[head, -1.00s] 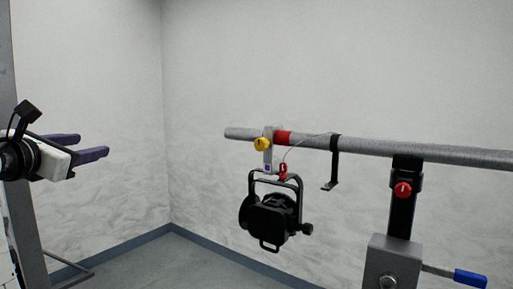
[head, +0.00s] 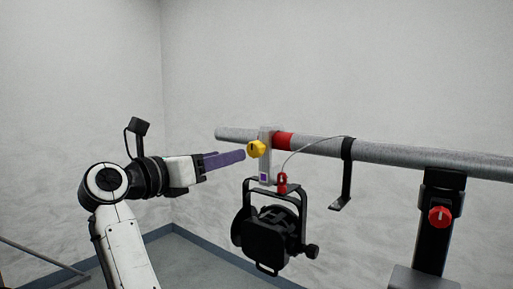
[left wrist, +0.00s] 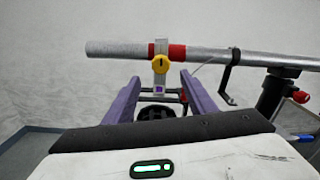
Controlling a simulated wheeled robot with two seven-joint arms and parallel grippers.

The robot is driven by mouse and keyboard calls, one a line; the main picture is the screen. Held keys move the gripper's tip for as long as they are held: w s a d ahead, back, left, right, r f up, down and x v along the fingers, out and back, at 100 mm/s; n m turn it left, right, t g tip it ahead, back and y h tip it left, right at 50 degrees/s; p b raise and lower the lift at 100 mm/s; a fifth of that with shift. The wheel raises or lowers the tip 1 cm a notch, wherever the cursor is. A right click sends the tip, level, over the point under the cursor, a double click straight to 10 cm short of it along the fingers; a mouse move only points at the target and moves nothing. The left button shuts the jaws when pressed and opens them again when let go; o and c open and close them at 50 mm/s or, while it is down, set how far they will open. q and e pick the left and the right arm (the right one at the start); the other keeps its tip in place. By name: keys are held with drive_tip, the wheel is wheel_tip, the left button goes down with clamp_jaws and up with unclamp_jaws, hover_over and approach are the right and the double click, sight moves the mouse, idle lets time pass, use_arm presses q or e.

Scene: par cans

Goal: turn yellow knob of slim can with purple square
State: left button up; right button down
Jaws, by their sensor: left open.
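The slim black can (head: 267,230) hangs by its yoke from a grey clamp on the pipe. The clamp carries a purple square (head: 264,177) and a yellow knob (head: 257,149) facing left in the head view. My left gripper (head: 243,156) points at the knob, its purple fingertips just left of it. In the left wrist view the yellow knob (left wrist: 160,65) shows between and beyond the open, empty fingers (left wrist: 158,80), with the purple square (left wrist: 159,89) below it. Whether a fingertip touches the knob I cannot tell. My right gripper is not in view.
The grey pipe (head: 400,156) runs across to the right, with a red band (head: 283,141) beside the clamp. A thin cable and a black hook (head: 344,180) hang right of the can. A black stand with a red knob (head: 439,217) is farther right.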

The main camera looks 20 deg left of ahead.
sight(252, 149)
use_arm(q)
drive_tip(key=p+x, duration=0.1)
drive_tip(key=x, duration=0.7)
drive_tip(key=shift+w+d, duration=0.2)
drive_tip(key=shift+w, duration=0.05)
drive_tip(key=shift+w+d+p, duration=0.15)
drive_tip(key=shift+w+p, duration=0.15)
drive_tip(key=shift+w, duration=0.15)
drive_tip(key=c, duration=1)
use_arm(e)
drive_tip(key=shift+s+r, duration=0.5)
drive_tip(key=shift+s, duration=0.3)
